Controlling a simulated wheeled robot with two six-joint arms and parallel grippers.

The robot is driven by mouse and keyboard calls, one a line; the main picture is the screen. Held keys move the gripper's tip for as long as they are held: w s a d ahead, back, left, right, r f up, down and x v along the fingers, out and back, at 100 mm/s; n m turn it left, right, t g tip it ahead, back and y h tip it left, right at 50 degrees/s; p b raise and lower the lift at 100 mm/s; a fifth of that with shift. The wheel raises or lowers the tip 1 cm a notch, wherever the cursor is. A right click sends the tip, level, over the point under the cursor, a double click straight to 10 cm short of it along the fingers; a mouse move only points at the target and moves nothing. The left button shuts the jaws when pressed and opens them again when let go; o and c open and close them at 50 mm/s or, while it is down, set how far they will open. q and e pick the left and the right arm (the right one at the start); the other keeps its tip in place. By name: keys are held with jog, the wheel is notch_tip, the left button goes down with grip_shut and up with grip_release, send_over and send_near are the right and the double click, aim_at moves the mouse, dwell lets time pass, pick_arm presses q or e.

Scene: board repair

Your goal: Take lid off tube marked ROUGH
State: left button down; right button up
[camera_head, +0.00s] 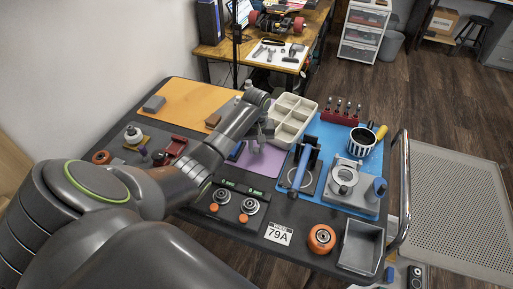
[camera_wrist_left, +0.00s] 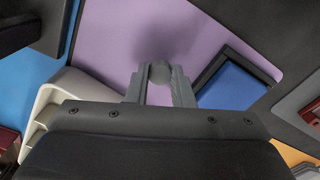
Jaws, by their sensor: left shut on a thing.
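My left gripper (camera_head: 258,143) reaches in over the purple mat, beside the cream divided tray. In the left wrist view, its two grey fingers (camera_wrist_left: 158,88) are shut on a small grey round thing (camera_wrist_left: 159,72), held above the purple mat (camera_wrist_left: 125,35). I cannot tell whether this is a lid or a whole tube, as the fingers hide its lower part. No ROUGH marking is readable in either view. My right gripper is not in view.
A black-framed blue block (camera_wrist_left: 232,85) lies close beside the gripper. The cream tray (camera_head: 305,108) stands to the right, then a blue clamp-like tool (camera_head: 304,168), a striped mug (camera_head: 361,142) and a grey bin (camera_head: 359,245). An orange mat (camera_head: 185,98) lies left.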

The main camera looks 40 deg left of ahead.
pick_arm(q)
jog(key=shift+f, duration=0.45)
jog(key=shift+f, duration=0.1)
jog(key=c, duration=1.3)
grip_release()
jog(key=shift+o, duration=0.2)
